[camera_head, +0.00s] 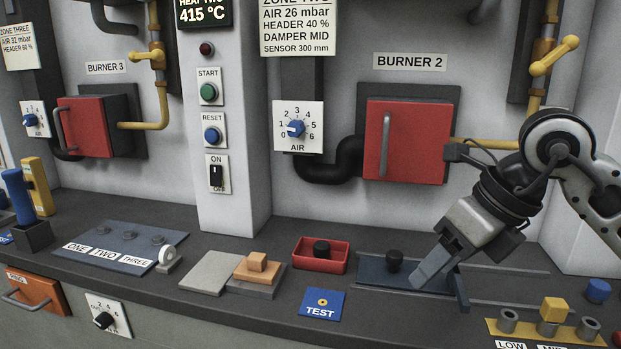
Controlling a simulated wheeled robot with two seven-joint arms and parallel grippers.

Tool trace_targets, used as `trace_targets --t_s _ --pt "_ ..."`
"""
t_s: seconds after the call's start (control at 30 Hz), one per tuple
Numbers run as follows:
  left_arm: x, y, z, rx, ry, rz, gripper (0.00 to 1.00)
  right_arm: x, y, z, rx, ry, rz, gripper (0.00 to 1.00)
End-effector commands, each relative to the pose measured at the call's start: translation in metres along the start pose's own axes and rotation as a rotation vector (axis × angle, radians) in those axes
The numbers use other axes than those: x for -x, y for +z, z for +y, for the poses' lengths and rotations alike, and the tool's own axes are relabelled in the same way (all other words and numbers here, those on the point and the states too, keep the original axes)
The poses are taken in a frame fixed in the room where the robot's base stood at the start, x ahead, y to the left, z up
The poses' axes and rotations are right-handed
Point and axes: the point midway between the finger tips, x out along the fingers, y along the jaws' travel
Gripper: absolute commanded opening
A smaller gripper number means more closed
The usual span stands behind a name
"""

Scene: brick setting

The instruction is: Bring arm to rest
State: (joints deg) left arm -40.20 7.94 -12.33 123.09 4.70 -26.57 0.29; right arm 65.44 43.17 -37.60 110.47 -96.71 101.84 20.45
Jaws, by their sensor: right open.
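My right arm comes in from the right, and its gripper (432,266) points down and to the left over the dark blue tray (387,280) on the counter. The gripper is open, with nothing visible between its fingers. My left gripper is not in view.
The red Burner 2 door (405,141) is behind my wrist. A red tray (320,267) with a black knob, a blue TEST card (322,304) and a wooden block (256,268) sit to the left. A yellow rack (545,331) is at front right.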

Motion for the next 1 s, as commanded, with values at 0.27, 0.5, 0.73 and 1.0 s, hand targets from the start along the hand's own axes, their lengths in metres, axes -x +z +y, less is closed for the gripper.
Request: trace_targets --t_s 0.27,0.5,0.73,1.0 --pt "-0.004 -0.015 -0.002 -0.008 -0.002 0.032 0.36 -0.045 0.000 0.074 0.007 0.416 -0.076 0.53" --pt "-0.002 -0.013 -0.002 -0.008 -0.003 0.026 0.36 -0.050 0.006 0.159 -0.211 1.031 -0.258 0.53" --pt "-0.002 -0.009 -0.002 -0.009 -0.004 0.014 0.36 -0.038 0.024 0.138 -0.977 1.631 -0.568 0.53" --pt "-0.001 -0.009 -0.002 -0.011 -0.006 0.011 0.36 -0.155 -0.066 0.036 -2.268 1.606 -0.747 0.53"
